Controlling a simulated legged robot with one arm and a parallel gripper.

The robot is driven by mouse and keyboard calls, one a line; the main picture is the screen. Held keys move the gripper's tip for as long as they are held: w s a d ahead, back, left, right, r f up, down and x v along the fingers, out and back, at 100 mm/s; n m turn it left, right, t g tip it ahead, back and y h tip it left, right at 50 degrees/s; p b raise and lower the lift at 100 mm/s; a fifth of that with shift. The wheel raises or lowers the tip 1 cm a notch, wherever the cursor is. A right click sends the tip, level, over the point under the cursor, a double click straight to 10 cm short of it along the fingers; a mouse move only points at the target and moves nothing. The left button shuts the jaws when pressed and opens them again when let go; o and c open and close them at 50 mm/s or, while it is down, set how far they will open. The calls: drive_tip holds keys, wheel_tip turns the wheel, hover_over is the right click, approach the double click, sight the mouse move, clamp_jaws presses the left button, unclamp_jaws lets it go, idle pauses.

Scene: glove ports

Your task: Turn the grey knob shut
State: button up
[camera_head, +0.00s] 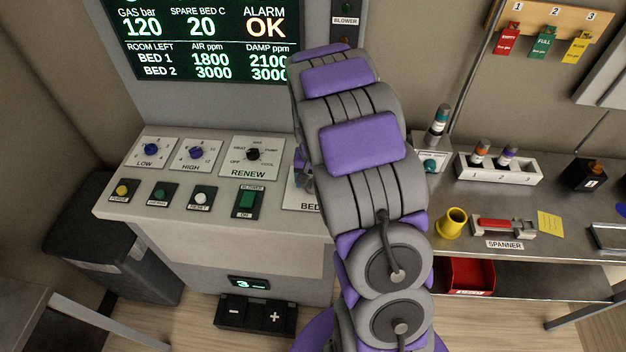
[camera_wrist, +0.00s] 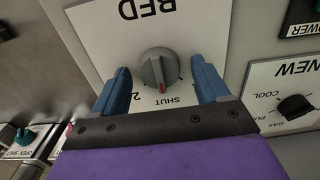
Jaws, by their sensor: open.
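The grey knob (camera_wrist: 160,68) sits on a white plate (camera_wrist: 205,25) lettered BED, with SHUT and a 2 marked around it. The wrist view shows this plate upside down. A red mark on the knob lies on its lower side, close to the SHUT lettering. My gripper (camera_wrist: 161,85) is open, with one blue finger on each side of the knob and a visible gap to it. In the head view my arm hides the knob and most of the BED plate (camera_head: 303,199); only a bit of my gripper (camera_head: 301,172) shows at the arm's left edge.
The RENEW dial (camera_head: 253,155) is left of the BED plate, with the green blower switch (camera_head: 246,202) below it. LOW (camera_head: 151,149) and HIGH (camera_head: 196,153) dials are farther left. A bench at right holds a yellow cup (camera_head: 452,222) and a spanner (camera_head: 503,227).

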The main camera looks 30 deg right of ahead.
wheel_tip(320, 180, up, 17)
drive_tip(key=p, duration=0.2)
drive_tip(key=shift+r, duration=0.1)
idle(0.6)
drive_tip(key=s+a+r+n+g, duration=0.1)
drive_tip(key=s+a+n, duration=0.2)
drive_tip(key=s+a, duration=0.4)
drive_tip(key=s+a+r+n, duration=0.1)
drive_tip(key=s+a+n, duration=0.2)
drive_tip(key=s, duration=2.2)
drive_tip(key=a, duration=0.4)
drive_tip(key=shift+r+n+g, duration=0.3)
drive_tip(key=shift+n+g, duration=0.1)
drive_tip(key=shift+c, duration=0.2)
